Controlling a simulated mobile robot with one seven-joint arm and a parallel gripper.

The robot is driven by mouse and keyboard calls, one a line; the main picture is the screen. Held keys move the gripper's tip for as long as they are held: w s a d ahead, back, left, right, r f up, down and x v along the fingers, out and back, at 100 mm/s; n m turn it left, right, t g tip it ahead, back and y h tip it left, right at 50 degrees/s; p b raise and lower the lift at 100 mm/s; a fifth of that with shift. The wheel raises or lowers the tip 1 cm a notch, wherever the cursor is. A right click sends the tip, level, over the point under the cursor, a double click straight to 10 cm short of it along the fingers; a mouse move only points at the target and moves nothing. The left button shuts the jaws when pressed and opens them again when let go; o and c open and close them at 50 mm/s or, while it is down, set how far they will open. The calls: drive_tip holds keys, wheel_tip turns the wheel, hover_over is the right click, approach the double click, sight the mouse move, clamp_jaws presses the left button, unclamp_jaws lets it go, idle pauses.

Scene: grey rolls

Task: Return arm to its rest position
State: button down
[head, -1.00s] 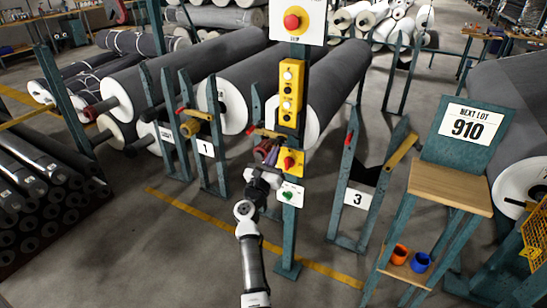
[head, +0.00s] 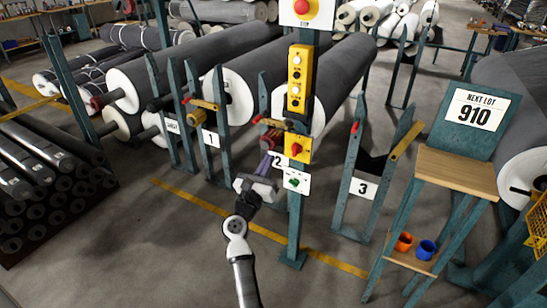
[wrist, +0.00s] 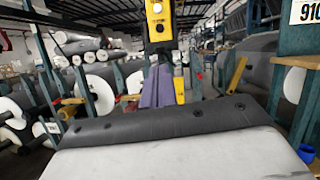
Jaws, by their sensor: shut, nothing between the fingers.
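My gripper (head: 268,161) has purple fingers and stands in front of stand 2, just left of the teal control post (head: 296,220). Its fingers are together and hold nothing. In the wrist view the purple fingers (wrist: 157,88) point away, side by side, toward the post with its yellow button box (wrist: 160,22). My arm comes up from the bottom edge in the head view, bent at a joint below the gripper. The post also bears a yellow box with a red knob (head: 297,149) and a white plate with a green knob (head: 296,181), close to my gripper's right.
Large grey rolls (head: 240,80) lie behind the numbered teal stands. Stand 3 (head: 363,188) and a wooden-topped stand (head: 455,172) with orange and blue cups are at the right. A rack of dark rolls (head: 45,190) is at the left. The floor at lower left is clear.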

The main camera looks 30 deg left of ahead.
drive_tip(key=shift+s, duration=0.6)
